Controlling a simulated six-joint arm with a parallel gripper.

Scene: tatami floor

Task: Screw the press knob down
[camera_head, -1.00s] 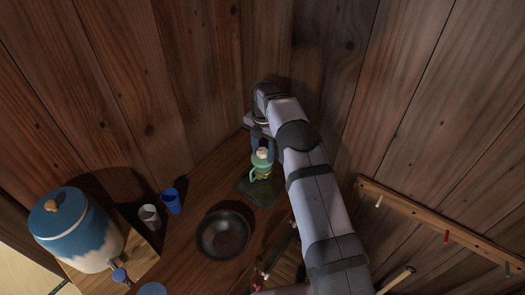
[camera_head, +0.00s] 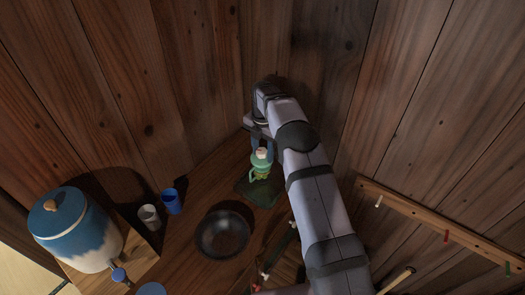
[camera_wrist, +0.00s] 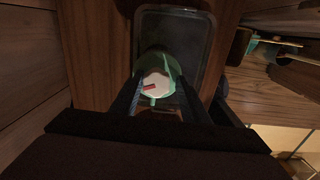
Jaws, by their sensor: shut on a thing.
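The press is green, with a pale round knob (camera_head: 262,153) on top. It stands over a dark tray (camera_head: 270,197) near the back corner of the wooden counter. In the wrist view the knob (camera_wrist: 153,84) shows from above as a white disc with a red mark and green parts around it. My gripper (camera_head: 261,146) reaches down from above and is shut on the knob. In the wrist view one finger lies on each side of it. The dark tray (camera_wrist: 198,60) also shows there. The lower part of the press is mostly hidden.
A black bowl (camera_head: 222,233) sits on the counter in front of the press. A blue cup (camera_head: 172,202), a pale cup (camera_head: 149,216) and a blue-and-white lidded jar (camera_head: 75,232) stand to the left. Wooden walls rise close behind. A peg rail (camera_head: 425,222) is on the right wall.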

